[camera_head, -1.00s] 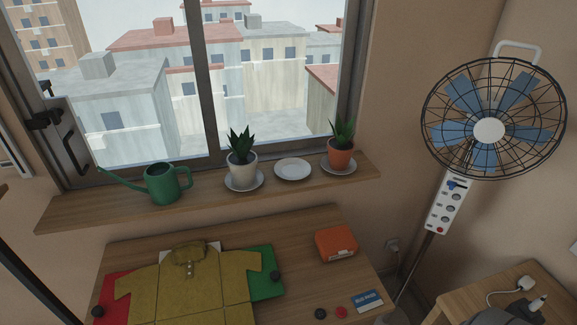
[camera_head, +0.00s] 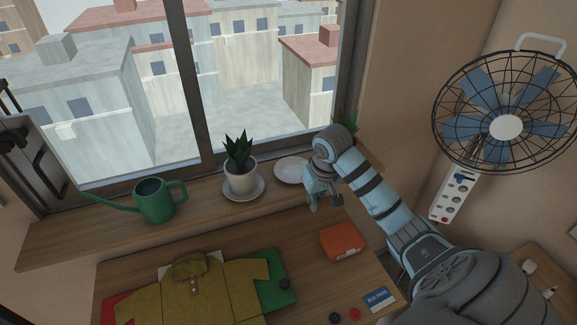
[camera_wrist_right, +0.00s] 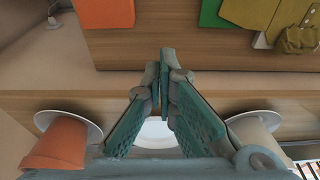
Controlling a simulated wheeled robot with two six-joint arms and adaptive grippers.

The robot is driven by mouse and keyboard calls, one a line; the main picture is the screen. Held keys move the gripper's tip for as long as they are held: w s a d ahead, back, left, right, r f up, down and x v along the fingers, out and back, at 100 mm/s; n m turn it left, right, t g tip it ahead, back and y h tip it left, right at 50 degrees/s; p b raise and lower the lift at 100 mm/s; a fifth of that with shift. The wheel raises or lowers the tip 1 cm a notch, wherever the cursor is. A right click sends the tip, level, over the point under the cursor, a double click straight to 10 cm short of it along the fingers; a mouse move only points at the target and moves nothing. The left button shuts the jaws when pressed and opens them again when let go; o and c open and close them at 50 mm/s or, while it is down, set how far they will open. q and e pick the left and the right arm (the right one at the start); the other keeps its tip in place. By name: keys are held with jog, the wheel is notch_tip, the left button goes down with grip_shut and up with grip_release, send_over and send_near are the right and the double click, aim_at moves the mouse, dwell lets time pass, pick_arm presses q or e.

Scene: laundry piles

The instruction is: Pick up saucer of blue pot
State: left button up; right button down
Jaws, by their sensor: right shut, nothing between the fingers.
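No blue pot shows. An empty white saucer (camera_head: 290,171) lies on the windowsill between two potted plants; it also shows partly in the right wrist view (camera_wrist_right: 155,136), behind the fingers. A white pot (camera_head: 241,179) stands on its own saucer (camera_head: 258,191) left of it. A terracotta pot (camera_wrist_right: 58,146) on a saucer (camera_wrist_right: 80,120) shows in the right wrist view; in the head view my right arm hides it except for leaves. My right gripper (camera_head: 326,206) is shut and empty, by the sill's front edge near the empty saucer. My left gripper is out of view.
A green watering can (camera_head: 154,202) stands on the windowsill (camera_head: 90,233) at left. A fan (camera_head: 505,127) stands at right.

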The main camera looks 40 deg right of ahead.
aim_at(297, 179)
jog(key=w+d, duration=0.1)
jog(key=w, duration=0.2)
jog(key=w+d, duration=0.1)
jog(key=w, duration=0.3)
jog(key=w+d, duration=0.1)
jog(key=w, duration=0.3)
jog(key=shift+d+r, duration=0.15)
jog(key=shift+r, duration=0.05)
jog(key=shift+w+f+p, duration=0.1)
jog(key=shift+f+p, duration=0.2)
jog(key=shift+f, duration=0.05)
jog(key=shift+d+f, duration=0.1)
jog(key=shift+f, duration=0.2)
jog(key=shift+s+f, duration=0.15)
jog(key=shift+s, duration=0.1)
